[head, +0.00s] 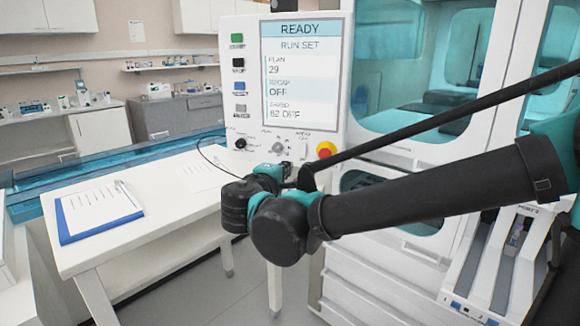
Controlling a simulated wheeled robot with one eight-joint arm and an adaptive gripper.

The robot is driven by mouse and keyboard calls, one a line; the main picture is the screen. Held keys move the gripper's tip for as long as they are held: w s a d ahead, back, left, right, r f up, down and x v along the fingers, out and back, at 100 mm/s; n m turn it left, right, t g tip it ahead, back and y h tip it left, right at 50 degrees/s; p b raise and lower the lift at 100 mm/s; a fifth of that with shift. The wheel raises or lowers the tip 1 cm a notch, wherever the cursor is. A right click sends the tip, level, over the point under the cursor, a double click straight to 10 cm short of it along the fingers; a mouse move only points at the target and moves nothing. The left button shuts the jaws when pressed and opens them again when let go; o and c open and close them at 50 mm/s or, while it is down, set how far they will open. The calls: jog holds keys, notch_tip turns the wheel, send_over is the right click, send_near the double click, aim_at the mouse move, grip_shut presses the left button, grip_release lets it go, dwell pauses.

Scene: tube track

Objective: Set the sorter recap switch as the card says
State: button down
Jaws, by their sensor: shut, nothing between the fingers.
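The sorter's control panel (249,90) faces me. Its screen (300,72) reads READY, RUN SET, PLAN 29, RECAP OFF, and a lower line like SAVED 62 OFF. Below are a black knob (240,144), a grey knob (278,147) and a small pale control (304,152); their labels are too small to read surely, so I cannot tell which is the recap switch. My gripper (290,174) is shut and empty just below these controls, largely hidden by my wrist; contact cannot be told. A sheet on a blue clipboard (65,222) lies on the table, its writing unreadable.
A red button on yellow (325,150) sits right of the controls. Green, black, blue and grey buttons (238,62) line the screen's left. A paper (205,178) lies on the white table (150,240). The glazed sorter cabinet (410,65) stands right.

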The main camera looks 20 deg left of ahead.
aim_at(302, 156)
jog(key=w, duration=0.4)
jog(key=w+f, duration=0.1)
jog(key=w, duration=0.7)
jog(key=shift+a+f, duration=0.25)
jog(key=shift+a, duration=0.05)
jog(key=shift+w, duration=0.1)
jog(key=shift+w+f, duration=0.15)
jog(key=shift+w, duration=0.2)
jog(key=shift+s, duration=0.15)
